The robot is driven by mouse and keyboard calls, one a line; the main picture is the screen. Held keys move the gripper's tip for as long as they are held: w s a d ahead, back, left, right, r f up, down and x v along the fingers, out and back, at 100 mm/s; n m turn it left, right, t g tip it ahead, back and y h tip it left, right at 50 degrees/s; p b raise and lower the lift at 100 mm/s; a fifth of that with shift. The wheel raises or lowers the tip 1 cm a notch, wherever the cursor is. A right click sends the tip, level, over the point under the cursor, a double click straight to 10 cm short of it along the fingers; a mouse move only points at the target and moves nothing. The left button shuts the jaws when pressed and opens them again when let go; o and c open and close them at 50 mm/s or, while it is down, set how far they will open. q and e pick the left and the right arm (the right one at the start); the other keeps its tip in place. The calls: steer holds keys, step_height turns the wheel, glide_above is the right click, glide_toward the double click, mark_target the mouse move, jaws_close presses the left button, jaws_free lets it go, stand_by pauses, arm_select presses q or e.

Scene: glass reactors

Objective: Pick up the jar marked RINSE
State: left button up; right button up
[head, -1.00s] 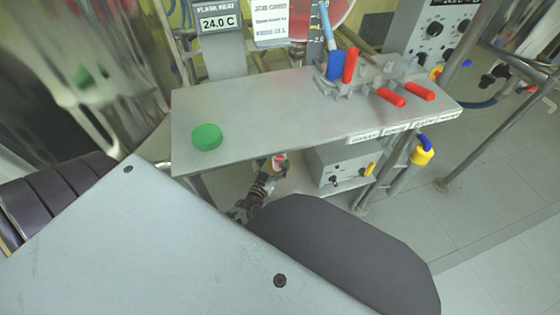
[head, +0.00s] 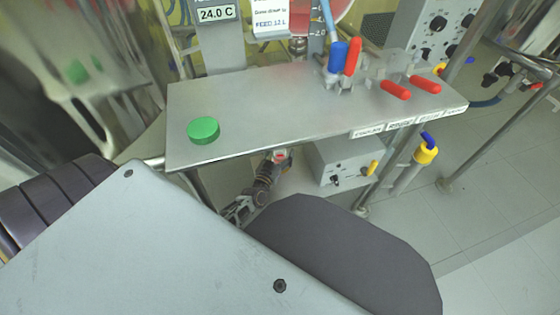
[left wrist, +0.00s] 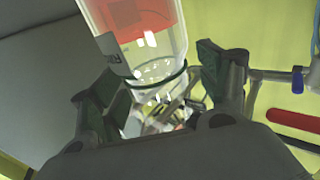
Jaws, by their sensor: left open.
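A clear jar (left wrist: 140,28) with a red-orange band or contents shows in the left wrist view, tilted in the picture. A small dark mark on its side is too small to read, so I cannot tell if it says RINSE. My left gripper (left wrist: 160,88) is open, with one finger on each side of the jar's near end. I see gaps beside the jar, and it does not look gripped. In the head view my left gripper (head: 272,165) is at the front edge of the shelf, partly under it, with a small red and white patch at its tip. My right gripper is not in view.
A grey shelf (head: 290,105) holds a green disc (head: 203,130) and red-handled valves (head: 395,90). Its front edge overhangs my left gripper. A grey control box (head: 338,160) stands below, to the right. A yellow-topped post (head: 425,153) and metal pipes are further right; the floor there is open.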

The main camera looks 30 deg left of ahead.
arm_select(q)
steer(key=c, duration=1.6)
steer(key=shift+r, duration=0.2)
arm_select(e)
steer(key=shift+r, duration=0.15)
arm_select(q)
steer(key=s+d+r+p, duration=0.1)
steer(key=s+p, duration=0.1)
steer(key=s, duration=0.4)
steer(key=s+r+p, duration=0.1)
steer(key=s+p, duration=0.2)
steer(key=s, duration=0.3)
steer(key=s+d+r+p, duration=0.1)
steer(key=s+p, duration=0.2)
steer(key=s, duration=0.2)
steer(key=shift+s+d+r, duration=0.1)
steer(key=shift+s+d, duration=0.25)
steer(key=shift+s, duration=0.05)
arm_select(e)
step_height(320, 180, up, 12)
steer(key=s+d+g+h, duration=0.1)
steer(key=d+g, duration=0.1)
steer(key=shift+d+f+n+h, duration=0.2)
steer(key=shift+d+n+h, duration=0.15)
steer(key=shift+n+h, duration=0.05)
